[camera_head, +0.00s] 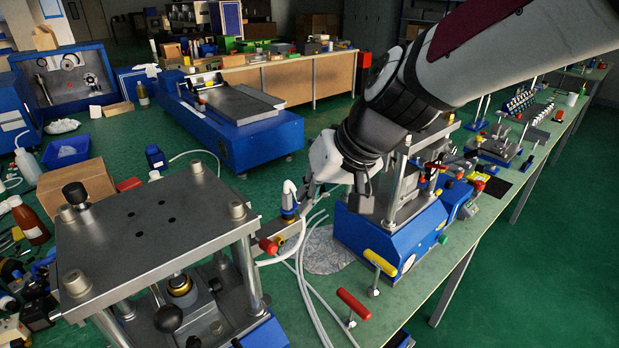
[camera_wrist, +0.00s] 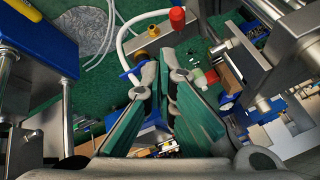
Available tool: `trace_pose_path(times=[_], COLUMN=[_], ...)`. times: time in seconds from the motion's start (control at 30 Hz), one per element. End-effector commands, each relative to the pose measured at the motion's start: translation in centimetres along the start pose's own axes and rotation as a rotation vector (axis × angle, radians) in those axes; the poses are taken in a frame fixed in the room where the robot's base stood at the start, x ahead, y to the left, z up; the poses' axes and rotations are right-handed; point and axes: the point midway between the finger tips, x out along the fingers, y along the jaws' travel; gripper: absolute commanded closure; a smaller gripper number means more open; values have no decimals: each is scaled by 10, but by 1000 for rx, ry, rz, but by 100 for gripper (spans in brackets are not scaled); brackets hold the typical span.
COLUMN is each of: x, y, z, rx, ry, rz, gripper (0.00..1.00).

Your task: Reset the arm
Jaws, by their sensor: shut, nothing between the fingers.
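My gripper (camera_wrist: 164,82) shows in the wrist view with its green-padded fingers pointing away from the camera. It is shut and holds nothing. In the head view my arm comes in from the upper right, and the gripper (camera_head: 310,193) hangs low between two presses, partly hidden. The blue-based press (camera_head: 385,240) stands to the right of it, partly behind the arm. The steel-topped press (camera_head: 155,225) stands in front at the left. A white-tipped fitting with a blue collar (camera_head: 289,200) is close to the fingertips; I cannot tell whether they touch.
White hoses (camera_head: 303,290) run across the green bench beside a red-handled valve (camera_head: 268,246). A blue machine (camera_head: 235,125) stands behind. Green floor (camera_head: 520,265) is clear at right.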

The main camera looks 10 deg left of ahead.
Motion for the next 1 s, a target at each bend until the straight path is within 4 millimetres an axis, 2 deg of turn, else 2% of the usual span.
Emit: trace_pose_path(times=[0.17,0.27,0.33,0.47,0.7,0.9,1.0], x=[-9,-23,-39,-80,-149,-181,-188], y=[2,10,21,49,96,119,125], z=[4,13,24,58,138,192,206], rx=[1,4,13,47,168,261,287], ry=[1,1,3,3,12,27,29], rz=[-1,32,75,184,376,475,498], gripper=[100,100,100,100,100,100,100])
